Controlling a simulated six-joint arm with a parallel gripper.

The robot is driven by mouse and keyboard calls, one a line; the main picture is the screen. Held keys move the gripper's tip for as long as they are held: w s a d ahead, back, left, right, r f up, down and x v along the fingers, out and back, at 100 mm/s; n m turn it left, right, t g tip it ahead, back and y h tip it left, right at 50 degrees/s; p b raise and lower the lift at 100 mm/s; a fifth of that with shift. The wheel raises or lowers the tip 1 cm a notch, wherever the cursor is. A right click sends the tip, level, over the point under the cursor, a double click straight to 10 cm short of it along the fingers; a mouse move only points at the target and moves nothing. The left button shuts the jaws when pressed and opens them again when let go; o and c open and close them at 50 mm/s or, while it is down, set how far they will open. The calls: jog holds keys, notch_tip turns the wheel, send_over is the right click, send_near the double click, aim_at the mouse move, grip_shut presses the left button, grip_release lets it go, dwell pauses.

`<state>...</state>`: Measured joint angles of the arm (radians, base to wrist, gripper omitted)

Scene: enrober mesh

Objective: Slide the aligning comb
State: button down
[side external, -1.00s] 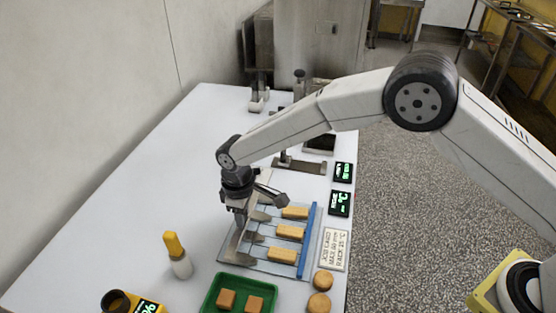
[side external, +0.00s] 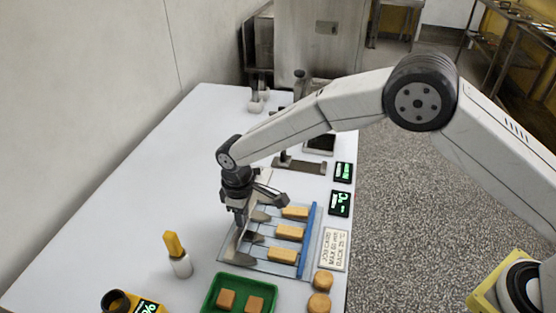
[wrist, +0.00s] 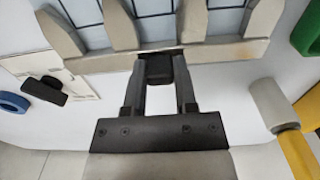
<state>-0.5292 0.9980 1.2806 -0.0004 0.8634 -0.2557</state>
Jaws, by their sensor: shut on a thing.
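The aligning comb (wrist: 226,50) is a grey-beige bar with several pointed teeth, spanning the top of the wrist view. In the side view the comb (side external: 233,245) lies on the left part of the mesh rack (side external: 268,265), teeth pointing right. My gripper (wrist: 160,72) is shut on a dark handle block at the middle of the comb's back edge. In the side view my gripper (side external: 238,222) hides part of the comb. Three tan bars (side external: 290,232) lie on the rack, right of the comb. Contact between teeth and bars cannot be told.
A blue rail (side external: 307,240) edges the rack's right side, beside a job card (side external: 333,250). The white table (side external: 130,220) is clear to the left.

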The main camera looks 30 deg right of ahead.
aim_at(277, 228)
jog(key=shift+r, duration=0.1)
jog(key=shift+s+d, duration=2.75)
jog(key=shift+d, duration=0.05)
jog(key=shift+c, duration=2)
grip_release()
notch_tip(277, 228, up, 8)
jog(key=shift+d, duration=0.1)
jog(key=s+d+r+m+t, duration=0.1)
jog(key=s+d+m, duration=0.3)
jog(key=s+d, duration=0.3)
jog(key=s+d+r+m+t, duration=0.1)
jog(key=s+d+m, duration=0.4)
jog(key=d, duration=1)
jog(key=s, duration=0.2)
jog(key=shift+s+d+t, duration=0.25)
jog(key=shift+s+t, duration=0.05)
jog(key=shift+s, duration=0.1)
